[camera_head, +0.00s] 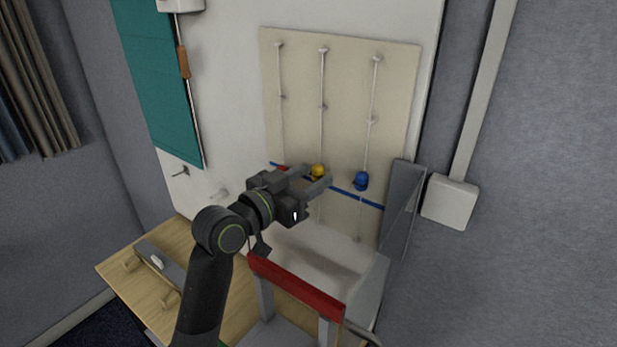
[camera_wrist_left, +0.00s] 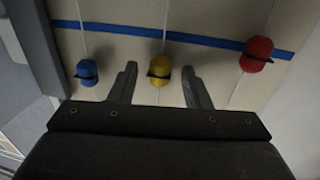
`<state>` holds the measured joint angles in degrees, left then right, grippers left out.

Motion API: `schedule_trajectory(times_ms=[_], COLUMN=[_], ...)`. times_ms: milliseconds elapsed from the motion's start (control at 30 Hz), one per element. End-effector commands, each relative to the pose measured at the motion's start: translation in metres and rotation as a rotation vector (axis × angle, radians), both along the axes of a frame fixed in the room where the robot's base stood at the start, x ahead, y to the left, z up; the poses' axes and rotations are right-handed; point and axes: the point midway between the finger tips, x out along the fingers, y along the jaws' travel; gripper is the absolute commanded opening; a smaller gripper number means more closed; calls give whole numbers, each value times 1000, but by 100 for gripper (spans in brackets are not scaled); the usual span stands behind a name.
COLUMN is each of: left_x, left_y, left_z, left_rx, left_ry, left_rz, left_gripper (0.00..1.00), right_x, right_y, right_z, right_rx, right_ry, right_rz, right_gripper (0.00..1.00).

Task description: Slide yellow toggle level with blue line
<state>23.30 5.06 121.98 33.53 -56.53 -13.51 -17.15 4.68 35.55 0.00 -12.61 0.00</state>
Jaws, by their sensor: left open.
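The yellow toggle (camera_head: 318,171) sits on the middle cord of the beige panel, slightly above the blue line (camera_head: 343,189). In the left wrist view, which appears upside down, the yellow toggle (camera_wrist_left: 160,70) is apart from the blue line (camera_wrist_left: 120,29). My left gripper (camera_head: 316,176) is open, with one finger on each side of the yellow toggle. The wrist view shows a gap between each finger and the toggle. My right gripper is not in view.
The blue toggle (camera_head: 361,181) is on the right cord, above the line. The red toggle (camera_wrist_left: 257,54) is on the other side, at the line; my arm partly hides it in the head view. A grey side panel (camera_head: 402,205) and red-topped frame (camera_head: 297,287) stand nearby.

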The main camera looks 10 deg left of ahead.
Motion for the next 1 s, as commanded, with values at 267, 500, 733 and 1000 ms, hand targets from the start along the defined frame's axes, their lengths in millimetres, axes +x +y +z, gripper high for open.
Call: schedule_trajectory(times_ms=[267, 500, 733, 1000], left_x=[0, 0, 0, 0], left_y=[0, 0, 0, 0], left_z=[0, 0, -9, -37], left_rx=[0, 0, 0, 1], left_ry=[0, 0, 2, 2], left_rz=[0, 0, 0, -1], left_gripper=[15, 0, 0, 0], right_x=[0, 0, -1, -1], right_y=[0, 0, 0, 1], right_z=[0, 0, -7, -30], right_rx=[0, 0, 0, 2], right_ry=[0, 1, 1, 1], right_rz=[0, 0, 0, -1], right_gripper=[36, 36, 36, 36])
